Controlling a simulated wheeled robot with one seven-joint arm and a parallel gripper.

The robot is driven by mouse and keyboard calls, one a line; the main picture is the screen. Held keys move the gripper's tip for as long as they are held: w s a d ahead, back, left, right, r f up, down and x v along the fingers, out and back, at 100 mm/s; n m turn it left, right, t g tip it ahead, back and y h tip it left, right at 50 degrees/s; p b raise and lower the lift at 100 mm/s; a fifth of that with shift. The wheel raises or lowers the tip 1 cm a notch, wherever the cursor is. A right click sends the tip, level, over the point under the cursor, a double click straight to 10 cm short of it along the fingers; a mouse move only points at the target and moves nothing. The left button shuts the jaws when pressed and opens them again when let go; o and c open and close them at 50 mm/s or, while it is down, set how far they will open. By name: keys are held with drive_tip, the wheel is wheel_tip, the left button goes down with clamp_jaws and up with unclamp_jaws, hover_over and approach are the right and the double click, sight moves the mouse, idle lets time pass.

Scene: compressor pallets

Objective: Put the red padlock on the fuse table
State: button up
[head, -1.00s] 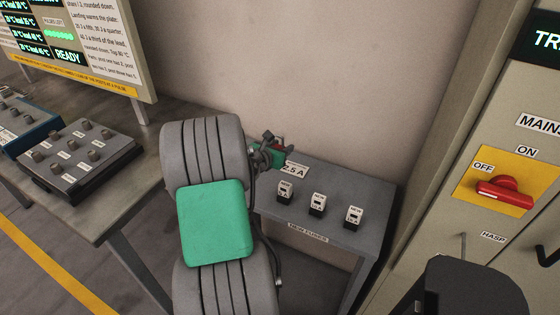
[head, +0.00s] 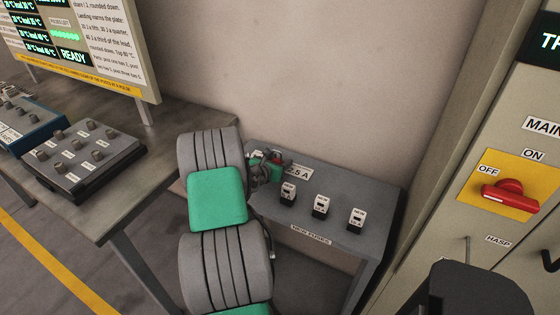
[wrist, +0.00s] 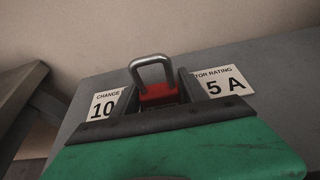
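The red padlock (wrist: 158,93), with a silver shackle, sits between the two fingers of my gripper (wrist: 158,97) in the wrist view. My gripper is shut on it. In the head view my gripper (head: 268,166) is over the back left corner of the grey fuse table (head: 335,232), and a bit of the red padlock (head: 276,156) shows there. I cannot tell whether the padlock touches the tabletop. The fuse table also shows in the wrist view (wrist: 225,60).
Several labelled fuses (head: 320,206) stand along the table's middle and right. Rating labels (wrist: 222,83) lie close beside my gripper. A control box (head: 84,158) stands on the left bench. The panel with the red switch (head: 510,194) stands at the right.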

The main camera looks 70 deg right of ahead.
drive_tip(key=shift+o, duration=1)
